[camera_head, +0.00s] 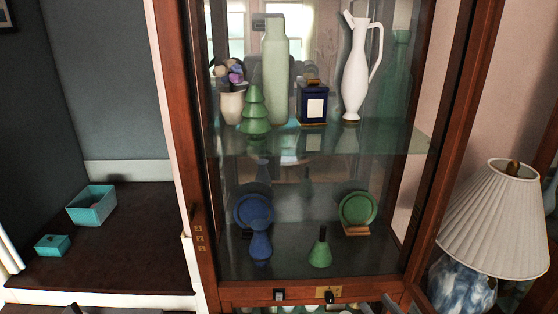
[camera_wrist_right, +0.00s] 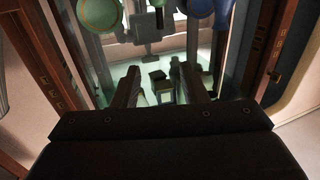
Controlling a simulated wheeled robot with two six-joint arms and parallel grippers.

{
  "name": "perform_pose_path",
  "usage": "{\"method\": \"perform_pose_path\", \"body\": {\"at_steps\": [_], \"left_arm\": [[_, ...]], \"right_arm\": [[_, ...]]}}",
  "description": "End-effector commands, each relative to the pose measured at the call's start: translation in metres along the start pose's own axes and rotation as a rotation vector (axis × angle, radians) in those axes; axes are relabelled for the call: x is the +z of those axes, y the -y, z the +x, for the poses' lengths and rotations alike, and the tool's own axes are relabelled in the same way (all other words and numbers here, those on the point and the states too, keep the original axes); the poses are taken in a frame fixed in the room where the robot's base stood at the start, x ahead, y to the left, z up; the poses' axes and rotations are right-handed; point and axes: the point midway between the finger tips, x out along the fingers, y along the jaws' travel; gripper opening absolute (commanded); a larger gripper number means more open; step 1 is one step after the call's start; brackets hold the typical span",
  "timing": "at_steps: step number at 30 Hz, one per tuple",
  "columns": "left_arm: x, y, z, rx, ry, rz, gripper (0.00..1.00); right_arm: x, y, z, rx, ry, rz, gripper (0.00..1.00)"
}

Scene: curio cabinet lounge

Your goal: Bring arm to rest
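My right gripper (camera_wrist_right: 159,75) shows in the right wrist view with its two dark fingers apart, and I see nothing held between them. It faces the glass cabinet (camera_head: 208,180), whose wooden frame also shows in the wrist view. A dark box with a pale label (camera_wrist_right: 165,95) shows beyond and between the fingers, apart from them as far as I can tell. In the head view only small grey parts show at the bottom edge, too cropped to read. My left gripper cannot be made out.
The cabinet holds a pale green bottle (camera_head: 276,75), white jug (camera_head: 355,70), blue box (camera_head: 313,104), green plate (camera_head: 358,208) and blue vase (camera_head: 260,243). A lamp (camera_head: 497,215) stands close on the right. Teal boxes (camera_head: 91,205) sit on a dark surface at left.

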Motion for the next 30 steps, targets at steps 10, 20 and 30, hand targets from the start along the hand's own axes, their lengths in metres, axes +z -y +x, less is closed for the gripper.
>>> {"method": "perform_pose_path", "body": {"at_steps": [10, 20, 30], "left_arm": [[0.002, 0.0, 0.005, -0.001, 0.0, 0.0, 0.26], [0.006, 0.001, 0.013, -0.003, 0.005, 0.0, 0.26], [0.011, 0.0, 0.026, -0.003, 0.01, 0.0, 0.26]], "right_arm": [[0.057, -0.01, 0.0, 0.028, 0.043, 0.024, 0.39], [0.155, -0.03, -0.017, 0.125, 0.15, 0.061, 0.39], [0.349, -0.051, -0.111, 0.352, 0.527, 0.094, 0.39]]}}
